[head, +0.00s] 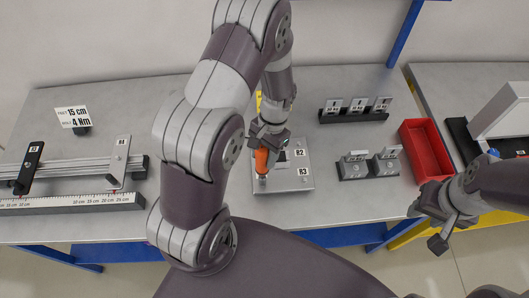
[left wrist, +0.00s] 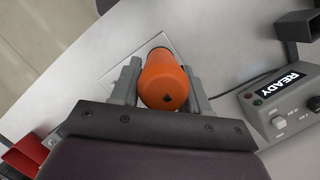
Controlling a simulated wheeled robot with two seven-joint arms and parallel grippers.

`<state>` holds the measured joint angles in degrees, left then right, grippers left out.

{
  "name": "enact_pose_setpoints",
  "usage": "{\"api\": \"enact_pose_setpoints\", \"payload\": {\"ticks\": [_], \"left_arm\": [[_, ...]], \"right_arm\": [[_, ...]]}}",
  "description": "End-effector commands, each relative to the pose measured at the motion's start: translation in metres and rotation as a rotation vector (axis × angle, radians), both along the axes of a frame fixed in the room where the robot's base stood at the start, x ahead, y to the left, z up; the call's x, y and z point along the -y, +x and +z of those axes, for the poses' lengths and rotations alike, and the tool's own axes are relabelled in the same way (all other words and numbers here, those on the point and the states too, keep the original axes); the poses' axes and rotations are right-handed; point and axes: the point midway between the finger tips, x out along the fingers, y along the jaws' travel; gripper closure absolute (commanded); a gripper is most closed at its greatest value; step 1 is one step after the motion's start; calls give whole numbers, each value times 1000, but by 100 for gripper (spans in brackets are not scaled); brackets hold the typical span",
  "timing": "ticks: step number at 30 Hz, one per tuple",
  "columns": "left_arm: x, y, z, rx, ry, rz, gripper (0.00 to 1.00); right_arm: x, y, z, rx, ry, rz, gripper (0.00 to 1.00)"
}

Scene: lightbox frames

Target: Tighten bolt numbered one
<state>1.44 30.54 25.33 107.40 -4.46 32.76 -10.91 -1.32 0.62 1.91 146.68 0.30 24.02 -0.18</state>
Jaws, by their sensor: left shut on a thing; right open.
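My left gripper (head: 266,142) is shut on an orange-handled tool (head: 261,160) above a grey metal plate (head: 285,186). The tool points down at the plate's left part in the head view; whether its tip touches a bolt cannot be told. The plate carries labels that look like B2 (head: 299,153) and H3 (head: 303,172). No bolt numbered one can be made out. In the left wrist view the orange handle (left wrist: 164,82) sits between the two fingers. My right gripper (head: 436,222) is open and empty near the table's front edge. A sign (head: 72,117) reads 15 cm and 4 Nm.
A rail with labelled clamps (head: 118,160) and a ruler (head: 75,203) lie at left. A black card rack (head: 354,117), grey blocks with cards (head: 353,170) and a red bin (head: 410,128) stand right of the plate. The left wrist view shows a grey READY box (left wrist: 285,115).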

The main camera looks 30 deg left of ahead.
Motion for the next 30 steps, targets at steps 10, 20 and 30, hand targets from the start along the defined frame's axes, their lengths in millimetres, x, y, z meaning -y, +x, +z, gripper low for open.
{"api": "enact_pose_setpoints", "payload": {"ticks": [10, 20, 30], "left_arm": [[0, 0, -4, 1, 0, 0, 91], [0, 0, -8, 1, 0, 0, 91], [0, 0, -9, 1, 0, 0, 91]], "right_arm": [[0, 0, -3, 0, 0, 0, 57], [0, 0, -5, 0, 0, 0, 57], [0, 0, -6, 0, 0, 0, 57]]}}
